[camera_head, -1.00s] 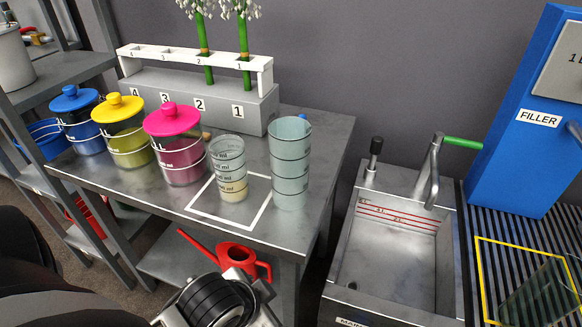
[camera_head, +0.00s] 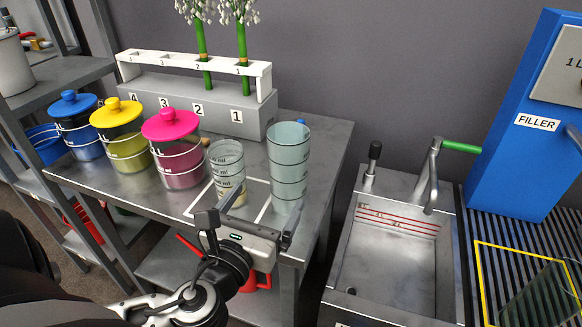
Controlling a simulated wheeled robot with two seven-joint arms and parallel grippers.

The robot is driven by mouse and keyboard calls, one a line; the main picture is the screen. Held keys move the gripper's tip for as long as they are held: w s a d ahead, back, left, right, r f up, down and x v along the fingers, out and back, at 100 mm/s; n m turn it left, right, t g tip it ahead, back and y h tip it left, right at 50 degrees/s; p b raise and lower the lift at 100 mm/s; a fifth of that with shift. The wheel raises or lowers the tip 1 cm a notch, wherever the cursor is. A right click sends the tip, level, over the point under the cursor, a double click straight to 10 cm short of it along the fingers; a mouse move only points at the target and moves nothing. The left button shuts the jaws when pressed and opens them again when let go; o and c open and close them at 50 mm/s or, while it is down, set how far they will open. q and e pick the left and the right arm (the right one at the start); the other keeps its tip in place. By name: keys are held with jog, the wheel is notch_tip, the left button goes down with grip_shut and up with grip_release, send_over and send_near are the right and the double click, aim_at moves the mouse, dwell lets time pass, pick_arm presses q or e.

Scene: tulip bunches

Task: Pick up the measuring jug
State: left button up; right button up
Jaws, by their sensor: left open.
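A small clear beaker (camera_head: 226,163) with dark ml marks stands upright on the grey table, by the white outlined square, with pale contents low down. A taller, wider clear ringed vessel (camera_head: 289,155) stands to its right. Both look like measuring vessels; I cannot tell for sure which one is the jug. My left gripper (camera_head: 262,205) is open and empty in front of them, its fingers spread and pointing at the table. One finger covers the small beaker's lower part; the other is close in front of the taller vessel's base. My right gripper is not in view.
Pink-lidded (camera_head: 174,150), yellow-lidded (camera_head: 123,140) and blue-lidded (camera_head: 77,125) jars stand left of the beaker. A numbered rack (camera_head: 190,100) with white-flowered stems is behind. A sink (camera_head: 395,250) and blue filler (camera_head: 525,130) are right. A red watering can (camera_head: 263,281) is below.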

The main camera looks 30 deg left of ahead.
aim_at(291, 156)
pick_arm(q)
jog(key=x, duration=1.4)
jog(key=shift+a+f+p, duration=0.1)
jog(key=shift+f+p, duration=0.15)
jog(key=shift+p, duration=0.1)
jog(key=c, duration=1.7)
jog(key=shift+r, duration=0.2)
